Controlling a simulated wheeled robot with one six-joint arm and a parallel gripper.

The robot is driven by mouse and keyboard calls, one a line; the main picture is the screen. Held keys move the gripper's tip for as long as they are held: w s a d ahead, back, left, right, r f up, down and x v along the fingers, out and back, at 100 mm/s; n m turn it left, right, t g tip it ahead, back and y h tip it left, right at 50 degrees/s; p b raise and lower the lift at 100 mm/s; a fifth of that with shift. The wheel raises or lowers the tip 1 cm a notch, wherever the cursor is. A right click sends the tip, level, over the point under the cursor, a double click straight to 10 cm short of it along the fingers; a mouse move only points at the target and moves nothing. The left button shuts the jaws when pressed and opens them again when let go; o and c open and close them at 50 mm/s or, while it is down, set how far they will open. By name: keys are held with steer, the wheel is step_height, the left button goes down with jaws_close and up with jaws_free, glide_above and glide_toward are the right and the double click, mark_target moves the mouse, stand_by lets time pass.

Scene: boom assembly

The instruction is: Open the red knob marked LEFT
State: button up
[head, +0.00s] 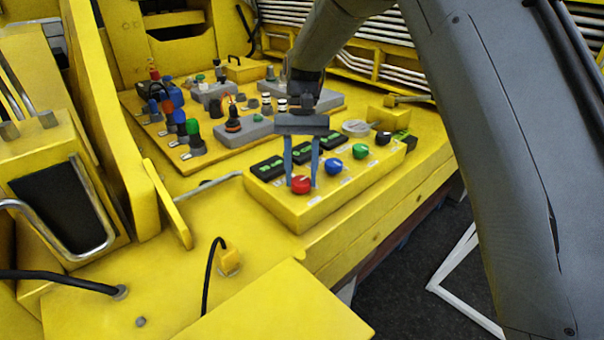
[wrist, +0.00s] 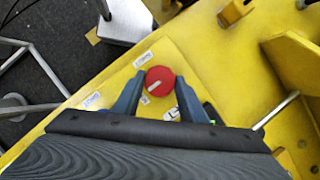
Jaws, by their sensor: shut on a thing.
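The red knob (head: 301,184) sits at the near left end of a row of knobs on a yellow panel box (head: 292,211). In the wrist view the red knob (wrist: 159,81) shows a white pointer line slanting across its face. My gripper (head: 301,182) reaches down from above, with one blue finger on each side of the red knob. In the wrist view my gripper's fingertips (wrist: 158,82) close on the knob's two sides. The label by the knob is too small to read.
A blue knob (head: 333,166), a green knob (head: 360,151) and a black knob (head: 383,138) follow to the right. Black displays (head: 300,154) with green text lie behind them. A grey panel with an upright joystick (head: 233,118) stands further back.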

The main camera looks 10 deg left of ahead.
stand_by(0.4)
steer(key=o, duration=1.1)
steer(key=shift+c, duration=0.2)
steer(key=b+v, duration=0.2)
steer(key=v, duration=0.5)
steer(key=shift+r+b, duration=0.3)
steer(key=shift+r, duration=0.1)
steer(key=shift+w, duration=0.1)
